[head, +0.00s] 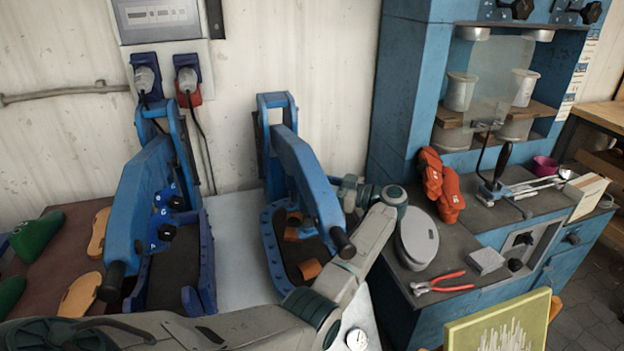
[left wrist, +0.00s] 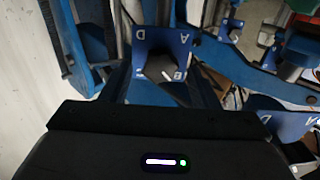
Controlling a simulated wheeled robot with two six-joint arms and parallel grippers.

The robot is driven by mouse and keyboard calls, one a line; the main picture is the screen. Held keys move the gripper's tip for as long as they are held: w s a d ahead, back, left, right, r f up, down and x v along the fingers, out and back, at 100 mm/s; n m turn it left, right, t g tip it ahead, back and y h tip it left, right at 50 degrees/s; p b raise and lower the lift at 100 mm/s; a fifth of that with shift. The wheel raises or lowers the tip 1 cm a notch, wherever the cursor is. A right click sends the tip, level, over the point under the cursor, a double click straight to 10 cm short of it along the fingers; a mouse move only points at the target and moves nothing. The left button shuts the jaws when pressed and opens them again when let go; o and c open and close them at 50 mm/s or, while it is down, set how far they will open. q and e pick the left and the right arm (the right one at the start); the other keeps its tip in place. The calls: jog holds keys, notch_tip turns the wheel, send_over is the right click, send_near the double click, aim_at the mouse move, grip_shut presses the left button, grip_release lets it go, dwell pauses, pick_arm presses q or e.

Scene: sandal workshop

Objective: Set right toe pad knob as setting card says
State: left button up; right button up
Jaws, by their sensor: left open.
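A second lettered dial (left wrist: 290,122) is at the lower right, partly cut off. My left gripper (head: 346,190) is open, beside the right-hand blue press (head: 300,170) in the head view. Its fingertips are hidden there, and its dark body (left wrist: 150,122) fills the bottom of the wrist view, short of the knob. The right gripper is not in view.
The left-hand press (head: 140,200) has similar lettered knobs (head: 165,232). A wall panel (head: 155,20) bears a sheet with small unreadable marks. Red pliers (head: 440,284), an oval grey tin (head: 416,240) and an orange glove (head: 440,185) lie on the right bench.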

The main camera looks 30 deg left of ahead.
pick_arm(q)
jog(key=shift+s+a, duration=0.25)
jog(key=shift+a, duration=1)
jog(key=c, duration=1)
jog(key=shift+o, duration=0.2)
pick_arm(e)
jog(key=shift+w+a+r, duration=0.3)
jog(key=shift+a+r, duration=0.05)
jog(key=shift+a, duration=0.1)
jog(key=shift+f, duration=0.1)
